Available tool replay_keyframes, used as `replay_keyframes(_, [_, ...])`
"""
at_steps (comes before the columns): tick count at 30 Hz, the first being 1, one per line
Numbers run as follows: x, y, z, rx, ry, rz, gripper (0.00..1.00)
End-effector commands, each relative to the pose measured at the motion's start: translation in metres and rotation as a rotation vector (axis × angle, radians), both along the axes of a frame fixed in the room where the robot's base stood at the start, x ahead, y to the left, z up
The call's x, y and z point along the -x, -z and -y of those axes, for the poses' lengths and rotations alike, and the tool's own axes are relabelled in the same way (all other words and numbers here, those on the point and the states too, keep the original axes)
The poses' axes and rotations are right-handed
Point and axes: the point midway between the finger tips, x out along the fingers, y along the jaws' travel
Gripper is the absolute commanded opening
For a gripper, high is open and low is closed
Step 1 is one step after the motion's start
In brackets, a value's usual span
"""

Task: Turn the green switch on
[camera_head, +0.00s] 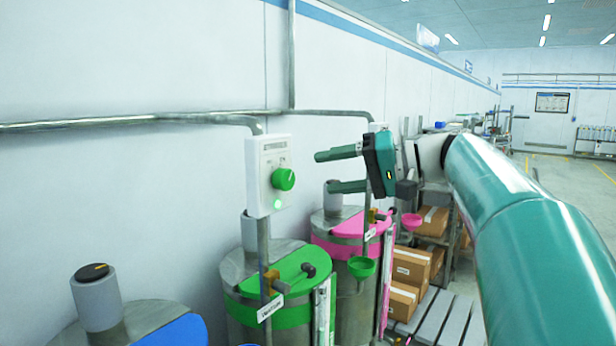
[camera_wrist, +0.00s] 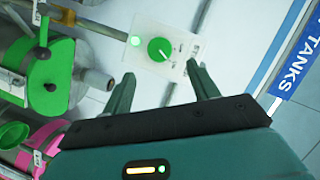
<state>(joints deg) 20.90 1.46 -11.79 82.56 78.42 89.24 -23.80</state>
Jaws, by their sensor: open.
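Below the box stands a drum with a green lid (camera_head: 290,277). A pink-lidded drum (camera_head: 349,222) stands behind it, and a blue-lidded one (camera_head: 180,330) in front. A pipe (camera_head: 130,122) runs along the wall. Cardboard boxes (camera_head: 410,265) sit on shelves at the right.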

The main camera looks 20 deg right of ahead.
Motion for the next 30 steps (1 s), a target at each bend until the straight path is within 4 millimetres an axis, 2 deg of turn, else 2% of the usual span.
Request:
replay_keyframes(3, [0.013,-0.005,0.021,0.001,0.004,0.000,0.59])
replay_keyframes(10, [0.029,-0.010,0.042,0.000,0.001,-0.001,0.59])
replay_keyframes(26, [0.030,-0.011,0.043,0.001,0.000,-0.002,0.59])
replay_keyframes(30, [0.035,0.002,0.029,0.023,0.012,-0.050,0.59])
